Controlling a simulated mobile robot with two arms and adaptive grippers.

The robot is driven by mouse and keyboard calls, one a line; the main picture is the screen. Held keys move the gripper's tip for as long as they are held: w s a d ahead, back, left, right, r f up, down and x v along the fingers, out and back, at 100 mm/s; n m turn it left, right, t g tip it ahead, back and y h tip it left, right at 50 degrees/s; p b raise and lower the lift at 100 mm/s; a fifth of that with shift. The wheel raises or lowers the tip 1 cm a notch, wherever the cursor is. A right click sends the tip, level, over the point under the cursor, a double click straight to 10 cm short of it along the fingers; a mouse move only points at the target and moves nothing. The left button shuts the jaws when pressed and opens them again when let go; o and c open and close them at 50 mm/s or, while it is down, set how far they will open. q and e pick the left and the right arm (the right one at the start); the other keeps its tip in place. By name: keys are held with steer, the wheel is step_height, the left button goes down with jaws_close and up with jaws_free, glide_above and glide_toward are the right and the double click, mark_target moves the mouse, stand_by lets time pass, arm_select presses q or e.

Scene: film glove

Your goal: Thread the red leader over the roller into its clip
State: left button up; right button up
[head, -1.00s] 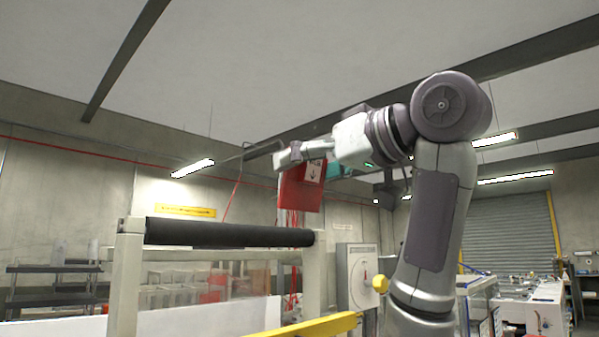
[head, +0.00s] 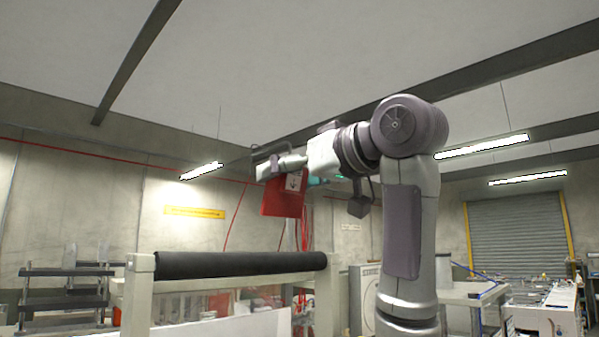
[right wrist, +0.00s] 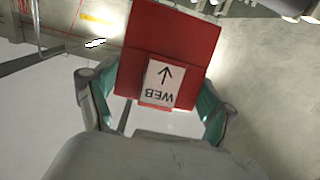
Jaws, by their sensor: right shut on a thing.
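The red leader (head: 284,198) is a stiff red sheet with a white arrow label. It hangs from my right gripper (head: 281,168), above and slightly behind or beside the black roller (head: 235,264); the exact depth is hard to tell. In the right wrist view the leader (right wrist: 190,40) shows its label, reading WEB with an arrow, and the gripper (right wrist: 155,112) is shut on its label end between teal-lined fingers. The roller lies level between pale posts. The clip cannot be made out. My left gripper is not in view.
Pale frame posts (head: 139,295) hold the roller's ends. A white panel and clear partitions stand below and behind it. Dark shelving (head: 65,300) is at left. A bench with equipment (head: 545,310) is at right. The air above the roller is clear.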

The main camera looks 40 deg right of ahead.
steer(key=shift+w+a, duration=0.1)
steer(key=shift+w, duration=0.75)
steer(key=w+a+f+g+p, duration=0.2)
steer(key=w+p, duration=0.3)
steer(key=w, duration=0.9)
steer(key=shift+f+g+p, duration=0.35)
steer(key=shift+f+g, duration=0.05)
steer(key=shift+f, duration=0.15)
steer(key=shift+w, duration=0.1)
steer(key=shift+f+b, duration=0.75)
steer(key=shift+f, duration=0.2)
stand_by(0.5)
